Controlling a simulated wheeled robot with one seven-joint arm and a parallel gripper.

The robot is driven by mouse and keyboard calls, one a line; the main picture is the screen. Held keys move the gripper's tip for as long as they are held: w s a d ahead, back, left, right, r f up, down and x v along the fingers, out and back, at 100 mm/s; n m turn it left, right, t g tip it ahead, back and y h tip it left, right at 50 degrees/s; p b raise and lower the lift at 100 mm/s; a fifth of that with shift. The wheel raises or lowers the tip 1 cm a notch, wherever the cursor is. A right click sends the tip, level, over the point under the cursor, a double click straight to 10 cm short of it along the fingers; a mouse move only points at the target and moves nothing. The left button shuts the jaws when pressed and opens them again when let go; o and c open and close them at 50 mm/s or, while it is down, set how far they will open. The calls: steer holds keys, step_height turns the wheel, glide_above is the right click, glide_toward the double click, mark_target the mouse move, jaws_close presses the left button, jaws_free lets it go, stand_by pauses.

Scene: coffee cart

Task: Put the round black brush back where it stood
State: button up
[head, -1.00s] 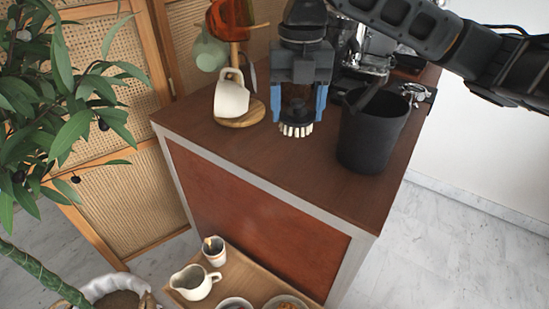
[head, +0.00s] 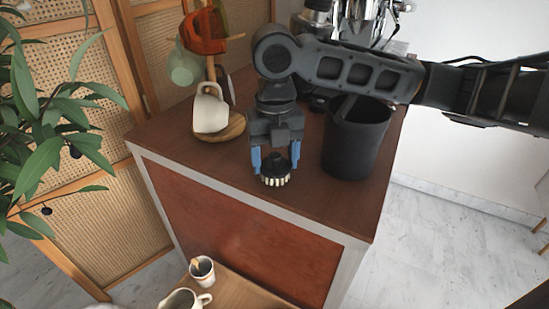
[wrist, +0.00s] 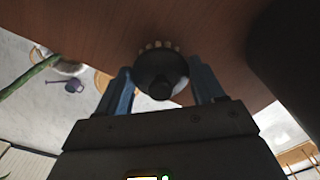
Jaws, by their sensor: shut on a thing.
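The round black brush (head: 275,168) has a dark domed top and a ring of pale bristles pointing down. My gripper (head: 275,163) points down and is shut on the brush, with one blue finger on each side. The brush is at the cart top (head: 225,165) near its front edge, between the mug stand and the black bin. I cannot tell whether the bristles touch the wood. In the wrist view the brush (wrist: 160,70) sits between the two blue fingers, with pale bristles at its far rim.
A black bin (head: 352,145) stands close to the right of my gripper. A mug stand (head: 232,130) with a cream mug (head: 211,108) is on the left. A coffee machine (head: 352,20) is behind. A lower wooden tray (head: 245,290) holds a cup and a jug.

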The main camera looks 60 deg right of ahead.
mark_target(275, 154)
steer(key=shift+f, duration=0.15)
steer(key=shift+f, duration=0.25)
steer(key=o, duration=1)
steer(key=shift+r, duration=0.1)
step_height(275, 154, up, 12)
steer(key=shift+r, duration=0.2)
